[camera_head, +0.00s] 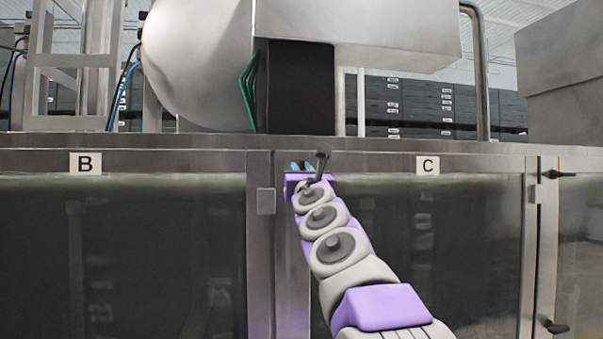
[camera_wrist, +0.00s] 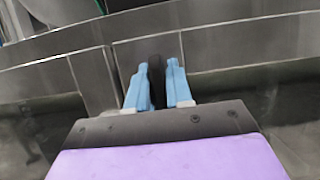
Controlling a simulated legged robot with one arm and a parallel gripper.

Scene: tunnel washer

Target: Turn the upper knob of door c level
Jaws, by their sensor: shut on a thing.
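Door c (camera_head: 455,235) is a dark glazed panel under the label "C" (camera_head: 428,166) in the head view. My gripper (camera_head: 301,168), with blue fingers, is at the upper left edge of this door, by the metal post. In the wrist view my gripper (camera_wrist: 157,66) is shut on a black knob (camera_wrist: 156,78), with one finger on each side of it.
Door B (camera_head: 130,250) is to the left, with a small metal latch block (camera_head: 266,201) on its frame. Black knobs (camera_head: 560,174) and (camera_head: 555,327) show at the far right post. A metal ledge (camera_head: 200,141) runs above the doors.

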